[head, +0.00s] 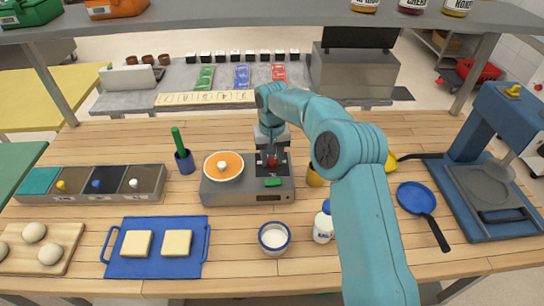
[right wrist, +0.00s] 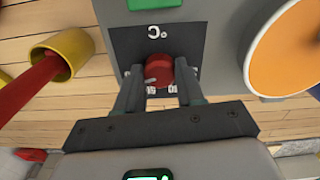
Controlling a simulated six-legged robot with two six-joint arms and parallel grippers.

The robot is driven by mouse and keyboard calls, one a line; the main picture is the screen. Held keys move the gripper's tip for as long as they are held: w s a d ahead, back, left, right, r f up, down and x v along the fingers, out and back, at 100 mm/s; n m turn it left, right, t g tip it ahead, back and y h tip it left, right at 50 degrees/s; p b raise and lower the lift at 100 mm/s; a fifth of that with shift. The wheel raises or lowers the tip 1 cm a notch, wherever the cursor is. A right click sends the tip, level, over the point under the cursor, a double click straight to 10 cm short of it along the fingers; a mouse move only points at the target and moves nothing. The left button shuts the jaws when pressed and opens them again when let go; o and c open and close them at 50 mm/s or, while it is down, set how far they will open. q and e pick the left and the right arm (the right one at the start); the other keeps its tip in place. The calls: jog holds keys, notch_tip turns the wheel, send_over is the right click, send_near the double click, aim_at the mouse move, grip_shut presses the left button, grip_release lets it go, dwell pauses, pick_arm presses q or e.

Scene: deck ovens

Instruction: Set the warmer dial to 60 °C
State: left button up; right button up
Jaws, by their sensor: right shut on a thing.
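The warmer (head: 245,194) is a grey box in the middle of the table, with an orange round top plate on its left and a dark panel on its right. Its red dial (head: 271,161) sits on that panel and also shows in the right wrist view (right wrist: 186,72). My right gripper (right wrist: 160,82) reaches down over the panel and is shut on the dial. The fingers cover part of the dial, and I cannot read its setting or the scale. A green button (head: 272,182) is in front of the dial. My left gripper is not in view.
A yellow cup (head: 315,178) stands just right of the warmer, partly behind my arm. A blue cup with a green-handled tool (head: 184,161) stands left. A white-filled bowl (head: 274,237) and white bottle (head: 323,224) are in front. A blue press (head: 497,160) is at right.

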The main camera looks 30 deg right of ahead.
jog(key=shift+w+r, duration=0.1)
jog(key=shift+r, duration=0.05)
jog(key=o, duration=1)
jog(key=shift+o, duration=0.2)
jog(key=shift+r, duration=0.35)
notch_tip(320, 180, up, 8)
jog(key=r, duration=0.1)
notch_tip(320, 180, up, 7)
jog(key=p, duration=0.2)
send_over(272, 159)
jog(key=shift+f, duration=0.2)
